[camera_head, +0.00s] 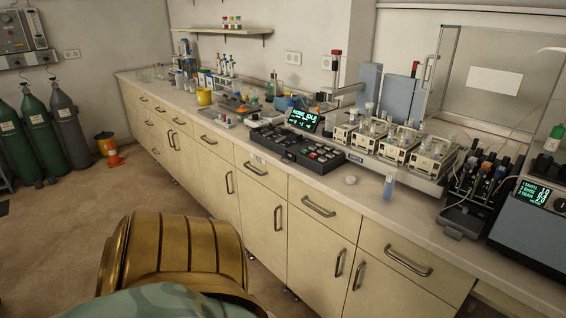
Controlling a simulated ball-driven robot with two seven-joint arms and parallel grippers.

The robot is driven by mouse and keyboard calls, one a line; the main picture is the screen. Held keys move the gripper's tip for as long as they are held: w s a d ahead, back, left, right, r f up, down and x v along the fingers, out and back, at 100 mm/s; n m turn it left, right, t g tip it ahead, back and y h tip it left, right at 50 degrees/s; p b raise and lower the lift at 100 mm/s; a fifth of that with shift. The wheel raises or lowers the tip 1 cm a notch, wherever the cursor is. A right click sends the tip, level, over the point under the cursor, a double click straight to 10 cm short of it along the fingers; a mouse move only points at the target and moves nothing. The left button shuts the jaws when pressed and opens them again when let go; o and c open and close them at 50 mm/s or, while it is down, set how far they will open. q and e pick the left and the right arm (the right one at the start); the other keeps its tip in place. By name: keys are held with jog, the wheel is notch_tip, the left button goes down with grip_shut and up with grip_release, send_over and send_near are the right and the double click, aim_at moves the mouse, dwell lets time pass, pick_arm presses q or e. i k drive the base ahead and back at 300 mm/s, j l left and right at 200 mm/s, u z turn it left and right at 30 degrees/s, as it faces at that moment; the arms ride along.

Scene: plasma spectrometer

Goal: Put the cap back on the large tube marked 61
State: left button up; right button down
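A single upright tube (389,188) with bluish contents stands alone near the front edge of the bench, in front of the tube racks. Its marking is too small to read, and I cannot tell what its top is like. A small white round piece (351,180), possibly a cap, lies on the bench to the left of this tube, apart from it. Several smaller vials and tubes stand in cream-coloured rack units (398,148) behind. I cannot tell which tube bears 61. Neither of my grippers is in view.
A black control panel (297,147) with a lit display sits left of the racks. A dark pipette stand (477,184) and an instrument with a green readout (538,205) are on the right. The bench front strip (425,222) is mostly clear. Gas cylinders (33,138) stand far left.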

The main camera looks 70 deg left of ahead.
aim_at(391, 175)
jog(key=i+j+u, duration=0.2)
jog(key=u, duration=0.3)
jog(key=i+u, duration=0.7)
jog(key=u, duration=0.3)
jog(key=i+z, duration=0.15)
jog(key=i+j, duration=0.05)
jog(key=i, duration=0.05)
